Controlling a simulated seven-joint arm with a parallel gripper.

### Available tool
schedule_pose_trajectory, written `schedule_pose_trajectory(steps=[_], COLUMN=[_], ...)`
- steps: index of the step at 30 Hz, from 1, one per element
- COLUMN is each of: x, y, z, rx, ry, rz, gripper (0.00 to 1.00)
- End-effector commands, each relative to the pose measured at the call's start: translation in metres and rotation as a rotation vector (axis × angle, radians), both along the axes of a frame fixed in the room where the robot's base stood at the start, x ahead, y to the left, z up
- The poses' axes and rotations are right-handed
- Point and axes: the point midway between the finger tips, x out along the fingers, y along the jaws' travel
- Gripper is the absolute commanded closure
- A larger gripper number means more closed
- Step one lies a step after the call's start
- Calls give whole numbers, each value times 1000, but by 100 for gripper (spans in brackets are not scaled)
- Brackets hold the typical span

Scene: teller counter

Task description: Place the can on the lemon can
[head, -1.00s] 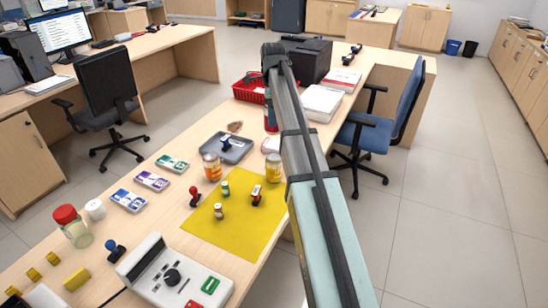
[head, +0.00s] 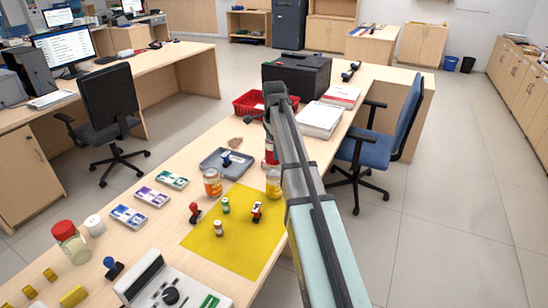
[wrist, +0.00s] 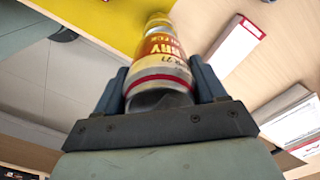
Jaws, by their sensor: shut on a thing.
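My gripper (wrist: 159,82) is shut on a can (wrist: 162,62) with a red band, an orange-yellow label and red lettering. In the head view a red can (head: 270,152), likely the held one, shows just left of my arm, which hides my gripper. The lemon can (head: 274,183), yellow with a pale top, stands upright at the upper right edge of the yellow mat (head: 240,250), partly against my arm's outline. The red can appears just above it in the picture. I cannot tell whether they touch.
An orange jar (head: 212,183) stands left of the lemon can, near a grey tray (head: 215,165). A red basket (head: 247,104), a black box (head: 302,75) and white paper stacks (head: 320,118) are farther back.

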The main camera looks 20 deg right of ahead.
Motion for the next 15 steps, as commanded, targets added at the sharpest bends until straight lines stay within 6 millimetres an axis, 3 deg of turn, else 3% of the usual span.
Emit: schedule_pose_trajectory(steps=[10,15], x=[-1,0], y=[0,0], z=[-34,-39], rx=[0,0], ry=[2,-1], rz=[-1,-1], gripper=[82,82])
